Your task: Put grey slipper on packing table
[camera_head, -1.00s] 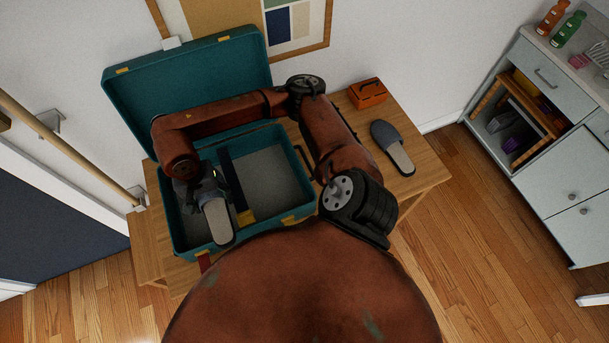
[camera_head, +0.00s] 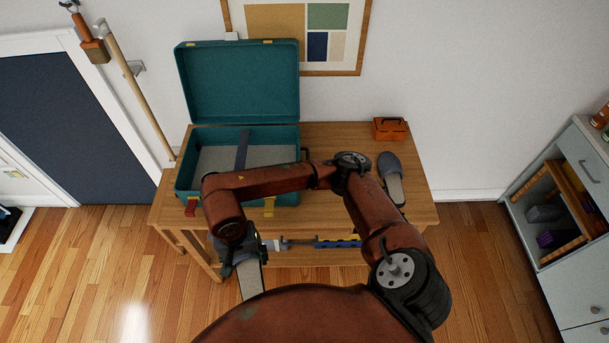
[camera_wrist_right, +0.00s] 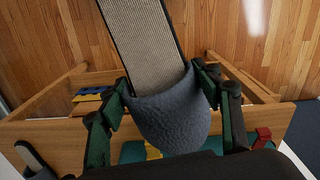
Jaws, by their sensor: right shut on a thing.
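A grey slipper (camera_head: 252,281) with a pale sole is held by my right gripper (camera_head: 237,252). It hangs in front of the packing table's near edge, over the floor. The right wrist view shows the fingers of this gripper on both sides of the slipper's dark grey toe part (camera_wrist_right: 172,122), the sole pointing away. The wooden packing table (camera_head: 335,143) stands against the wall. A second grey slipper (camera_head: 391,172) lies on its right part, partly behind my right arm. My left gripper is not in view.
An open teal suitcase (camera_head: 238,85) with a divider stands on the table's left part. A small orange toolbox (camera_head: 390,128) sits at the back right. Bare tabletop shows between them. A shelf cabinet (camera_head: 575,165) stands at right.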

